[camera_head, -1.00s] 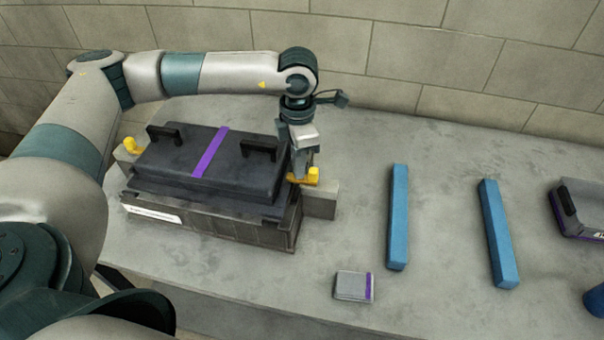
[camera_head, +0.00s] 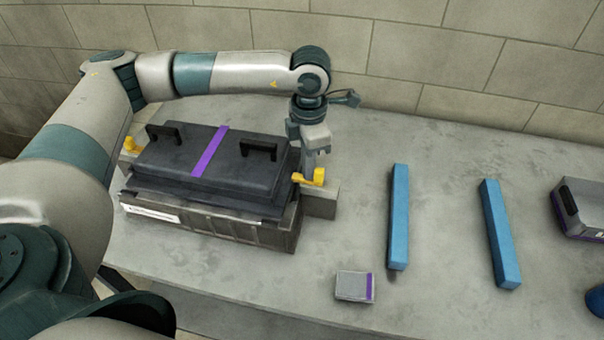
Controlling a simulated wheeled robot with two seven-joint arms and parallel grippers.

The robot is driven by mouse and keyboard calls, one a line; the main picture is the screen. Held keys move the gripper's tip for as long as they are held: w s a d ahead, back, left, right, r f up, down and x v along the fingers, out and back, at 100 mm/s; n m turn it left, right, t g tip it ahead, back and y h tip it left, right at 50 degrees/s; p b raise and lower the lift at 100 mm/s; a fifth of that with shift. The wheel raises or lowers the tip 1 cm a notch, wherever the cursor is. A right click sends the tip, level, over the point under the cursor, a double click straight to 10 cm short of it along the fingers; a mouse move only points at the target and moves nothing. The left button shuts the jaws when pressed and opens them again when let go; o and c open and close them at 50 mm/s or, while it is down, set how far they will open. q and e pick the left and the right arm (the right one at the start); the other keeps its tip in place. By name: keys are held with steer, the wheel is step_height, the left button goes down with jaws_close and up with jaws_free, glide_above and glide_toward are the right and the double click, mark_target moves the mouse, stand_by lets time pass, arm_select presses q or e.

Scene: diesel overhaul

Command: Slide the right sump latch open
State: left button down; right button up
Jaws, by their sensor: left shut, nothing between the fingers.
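The sump (camera_head: 225,222) is a dark box with a black lid, two black handles and a purple stripe, standing on the bench at the left. The right sump latch (camera_head: 313,178) is yellow, on a grey block at the box's right side. A matching yellow latch (camera_head: 131,145) is on the left side. My left gripper (camera_head: 311,170) is shut and points down at the right latch, just behind its upright yellow knob. Whether it touches the knob I cannot tell. My right gripper is not in view.
Two blue bars (camera_head: 398,215) (camera_head: 499,232) lie on the bench (camera_head: 445,190) to the right. A small grey block with a purple stripe (camera_head: 354,286) lies in front. A grey and purple case (camera_head: 582,207) is at the right edge. A stone wall stands behind.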

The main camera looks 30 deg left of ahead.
mark_target(316, 169)
arm_select(q)
steer(key=shift+w+d+f+b, duration=0.15)
steer(key=shift+d+b, duration=0.1)
steer(key=shift+d, duration=0.35)
steer(key=shift+w+d+r+b, duration=0.15)
steer(key=shift+d+b, duration=0.1)
steer(key=shift+d, duration=0.35)
steer(key=shift+s+a+f+b, duration=0.1)
steer(key=shift+a+f+b, duration=0.2)
steer(key=shift+a+b, duration=0.15)
steer(key=shift+s+a, duration=0.15)
steer(key=shift+a, duration=0.4)
steer(key=shift+d, duration=0.15)
steer(key=shift+w+d+r+p, duration=0.1)
steer(key=shift+d+r+p, duration=0.15)
steer(key=shift+r, duration=0.75)
steer(key=shift+w+d+r+p, duration=0.15)
steer(key=shift+r+p, duration=0.2)
steer(key=shift+r, duration=0.6)
steer(key=shift+s+d+r+p, duration=0.1)
steer(key=shift+d+r+p, duration=0.15)
steer(key=shift+r, duration=0.75)
steer(key=shift+a+r+p, duration=0.1)
steer(key=shift+r+p, duration=0.5)
steer(key=shift+r, duration=0.75)
